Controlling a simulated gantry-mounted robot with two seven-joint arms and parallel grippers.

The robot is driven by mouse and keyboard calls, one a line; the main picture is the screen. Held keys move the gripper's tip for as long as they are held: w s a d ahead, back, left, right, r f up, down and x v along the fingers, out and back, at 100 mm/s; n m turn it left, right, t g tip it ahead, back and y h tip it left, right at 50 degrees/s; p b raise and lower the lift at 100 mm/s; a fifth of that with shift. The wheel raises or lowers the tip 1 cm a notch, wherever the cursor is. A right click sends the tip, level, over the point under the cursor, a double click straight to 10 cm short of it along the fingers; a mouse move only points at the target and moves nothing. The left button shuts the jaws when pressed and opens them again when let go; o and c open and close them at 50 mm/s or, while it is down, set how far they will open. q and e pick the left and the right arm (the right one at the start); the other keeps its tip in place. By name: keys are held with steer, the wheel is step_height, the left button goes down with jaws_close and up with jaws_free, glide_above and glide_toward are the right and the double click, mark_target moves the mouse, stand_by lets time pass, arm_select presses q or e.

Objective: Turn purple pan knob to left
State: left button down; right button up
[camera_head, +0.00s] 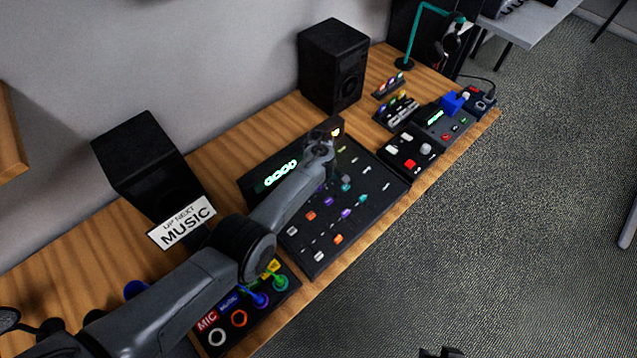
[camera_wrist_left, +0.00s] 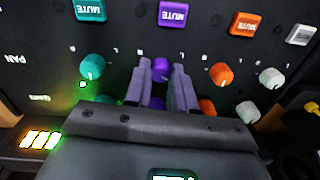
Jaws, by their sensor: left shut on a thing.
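The purple pan knob (camera_wrist_left: 160,68) stands in the PAN row of the black mixer (camera_head: 372,222), between a teal knob (camera_wrist_left: 93,66) and an orange knob (camera_wrist_left: 221,74). My left gripper (camera_wrist_left: 162,80) is shut on the purple pan knob, with one finger on each side of it. In the head view my left gripper (camera_head: 321,172) is over the mixer, and its wrist hides its fingertips and the knob. A small dark part at the bottom edge of the head view seems to be my right gripper (camera_head: 441,352), clear of the table, its jaws unclear.
A white knob (camera_wrist_left: 271,78) is in the same row, with GAIN knobs close behind the fingers. A purple MUTE button (camera_wrist_left: 172,13) is beyond the knob. Speakers (camera_head: 334,66) stand behind the mixer. A jack panel (camera_head: 240,318) and a small black box (camera_head: 411,150) flank it.

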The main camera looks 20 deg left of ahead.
arm_select(q)
steer(key=n+b, duration=0.1)
steer(key=n, duration=0.3)
steer(key=shift+n, duration=1)
steer(key=c, duration=0.9)
jaws_free()
steer(key=shift+c, duration=0.2)
steer(key=shift+r, duration=0.1)
step_height(320, 180, up, 11)
steer(key=p, duration=0.4)
steer(key=shift+w+f, duration=0.2)
steer(key=shift+w, duration=0.1)
